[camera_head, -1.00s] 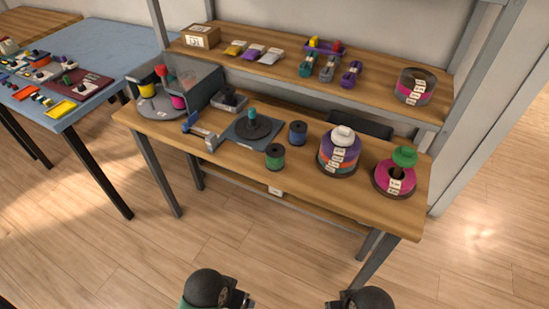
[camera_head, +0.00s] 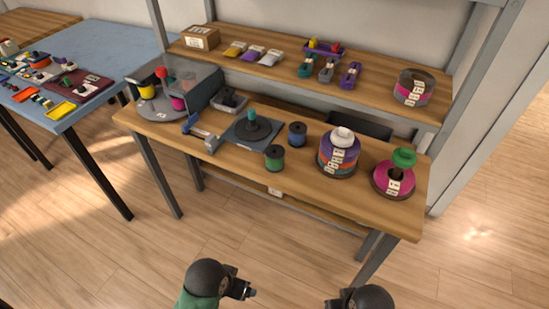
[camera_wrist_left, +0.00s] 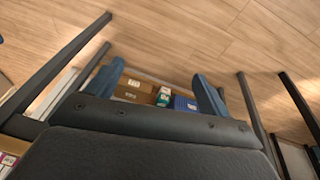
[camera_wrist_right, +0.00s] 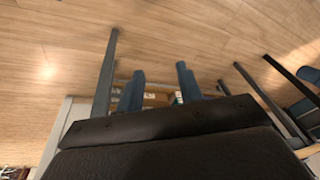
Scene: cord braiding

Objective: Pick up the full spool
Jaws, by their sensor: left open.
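Two small spools stand upright on the wooden workbench: a green-wound spool (camera_head: 274,158) near the front edge and a blue-wound spool (camera_head: 297,134) behind it to the right. I cannot tell which one counts as the full spool. My left gripper (camera_head: 247,291) is below and in front of the bench, apart from both spools. In the left wrist view its blue fingers (camera_wrist_left: 158,95) are wide apart with nothing between them. My right gripper (camera_head: 334,303) is at the bottom edge of the head view. Its fingers (camera_wrist_right: 162,88) are apart and empty.
A dark plate with a round post (camera_head: 252,128) stands left of the spools. A stack of coloured reels (camera_head: 338,153) and a pink reel with a green top (camera_head: 395,175) stand to the right. A shelf (camera_head: 300,75) hangs above the bench's back. Floor in front is clear.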

